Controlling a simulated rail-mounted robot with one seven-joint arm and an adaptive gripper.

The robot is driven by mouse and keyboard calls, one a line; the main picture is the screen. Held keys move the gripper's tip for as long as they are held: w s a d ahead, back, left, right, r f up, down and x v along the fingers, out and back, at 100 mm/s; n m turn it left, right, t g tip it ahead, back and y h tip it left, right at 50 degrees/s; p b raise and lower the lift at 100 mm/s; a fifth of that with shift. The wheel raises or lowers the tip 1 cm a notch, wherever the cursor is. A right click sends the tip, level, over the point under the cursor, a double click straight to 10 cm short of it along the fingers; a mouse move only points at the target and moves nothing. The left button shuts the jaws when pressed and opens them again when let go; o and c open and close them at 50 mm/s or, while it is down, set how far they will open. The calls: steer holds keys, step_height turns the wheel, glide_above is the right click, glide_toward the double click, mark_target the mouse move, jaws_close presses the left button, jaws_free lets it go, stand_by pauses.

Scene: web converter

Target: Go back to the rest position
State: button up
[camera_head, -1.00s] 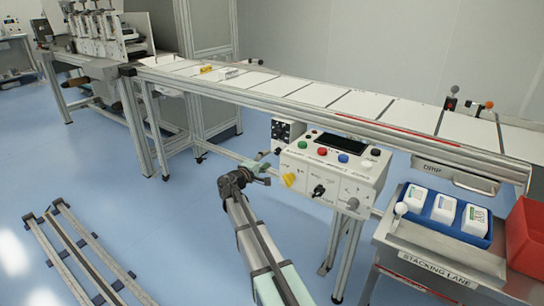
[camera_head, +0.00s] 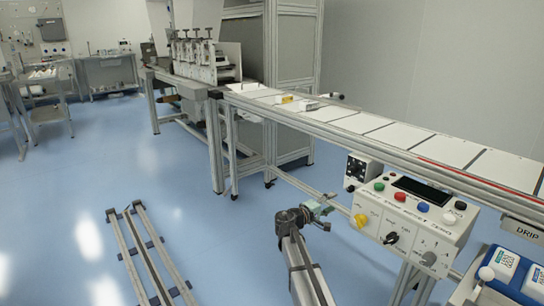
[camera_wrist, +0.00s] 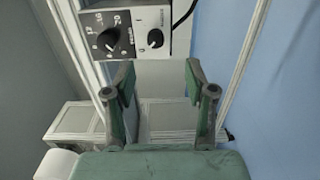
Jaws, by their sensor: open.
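My gripper (camera_head: 322,213) is in front of the conveyor frame, to the left of the control panel (camera_head: 413,222), in the head view. In the wrist view my gripper (camera_wrist: 160,88) has its two green-padded fingers spread apart with nothing between them. A small dial box (camera_wrist: 125,32) with a large and a small knob shows beyond the fingers. The same dial box (camera_head: 361,172) is beside the control panel in the head view. My gripper appears apart from both.
The long conveyor (camera_head: 352,122) runs across the back with white panels and a small yellow item (camera_head: 287,99) on it. A blue tray (camera_head: 528,288) with white containers is at the lower right. Rails (camera_head: 146,258) lie on the blue floor, with open floor around them.

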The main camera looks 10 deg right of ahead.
steer(key=s+a+f+m+g+y, duration=0.2)
steer(key=s+f+m+g+y, duration=0.5)
steer(key=s+f, duration=1.4)
steer(key=s+a+f+n+g+y, duration=0.15)
steer(key=s+a+f+g, duration=0.25)
steer(key=s+f, duration=0.55)
steer(key=s+a+f+n+g+y, duration=0.1)
steer(key=s+a+f+g+y, duration=0.4)
steer(key=s, duration=0.8)
steer(key=s+a+f+m+g+y, duration=0.1)
steer(key=s+a+f+g, duration=0.15)
steer(key=s, duration=0.95)
steer(key=s+a+f+m+g+y, duration=0.1)
steer(key=s+a+f+g, duration=0.15)
steer(key=s, duration=0.95)
steer(key=w+r+t+p, duration=0.2)
steer(key=r+p, duration=0.6)
steer(key=p, duration=0.4)
steer(key=w+r+t+p, duration=0.2)
steer(key=r+t+p, duration=0.1)
steer(key=r+p, duration=0.6)
steer(key=p, duration=0.4)
steer(key=shift+w+a+n+t, duration=0.2)
steer(key=shift+a+n+t, duration=0.05)
steer(key=shift+n+t, duration=0.1)
